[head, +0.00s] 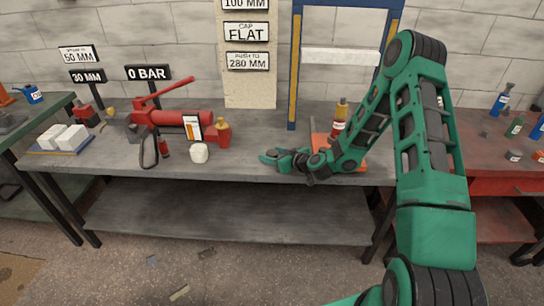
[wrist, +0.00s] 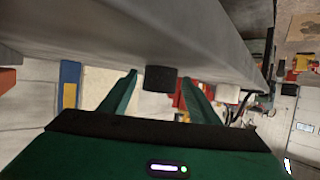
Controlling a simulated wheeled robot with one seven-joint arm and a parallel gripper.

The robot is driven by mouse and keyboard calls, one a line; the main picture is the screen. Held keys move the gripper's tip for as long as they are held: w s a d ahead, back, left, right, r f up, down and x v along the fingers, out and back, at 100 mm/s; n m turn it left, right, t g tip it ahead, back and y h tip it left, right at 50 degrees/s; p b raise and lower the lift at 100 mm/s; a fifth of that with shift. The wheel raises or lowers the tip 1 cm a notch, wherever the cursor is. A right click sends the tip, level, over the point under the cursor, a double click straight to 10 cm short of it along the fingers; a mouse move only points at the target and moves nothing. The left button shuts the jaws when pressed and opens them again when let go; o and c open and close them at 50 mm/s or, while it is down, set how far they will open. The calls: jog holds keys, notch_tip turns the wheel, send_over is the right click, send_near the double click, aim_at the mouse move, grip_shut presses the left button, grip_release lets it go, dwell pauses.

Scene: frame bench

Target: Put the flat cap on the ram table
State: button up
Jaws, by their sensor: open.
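My gripper (head: 274,159) is low over the bench top, left of the blue frame's opening, pointing left. In the wrist view my gripper (wrist: 158,82) has its two green fingers apart. A short dark round piece (wrist: 160,78), perhaps the flat cap, stands on the bench between the finger lines. I cannot tell whether it is within the fingers or beyond them; no finger is seen gripping it. In the head view my gripper seems to hide it. A red ram with a yellow top (head: 339,120) stands in the frame, partly behind my arm. Its table cannot be made out clearly.
A white rounded piece (head: 199,153) sits left of my gripper. A red pump (head: 180,118) with hose and gauge stands at the left. The blue frame (head: 296,70) rises behind my wrist. Bare bench (head: 240,165) lies between the white piece and my gripper.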

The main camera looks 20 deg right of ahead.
jog(key=v, duration=1.1)
jog(key=shift+s+d, duration=0.15)
jog(key=shift+s, duration=0.05)
jog(key=shift+s+r, duration=0.1)
jog(key=shift+s+r, duration=0.15)
jog(key=shift+s, duration=0.05)
jog(key=s+d+r+m+g+h, duration=0.1)
jog(key=s+d+r+m+g, duration=0.2)
jog(key=s, duration=1)
jog(key=s+d+r+m+g+h, duration=0.2)
jog(key=s+d+r+m+g, duration=0.2)
jog(key=s+r, duration=0.4)
jog(key=s+d+r+m+g+h, duration=0.2)
jog(key=s+d+r+m+g, duration=0.2)
jog(key=s, duration=1.5)
notch_tip(320, 180, up, 3)
jog(key=d+g, duration=0.1)
jog(key=d, duration=0.1)
jog(key=shift+d, duration=0.25)
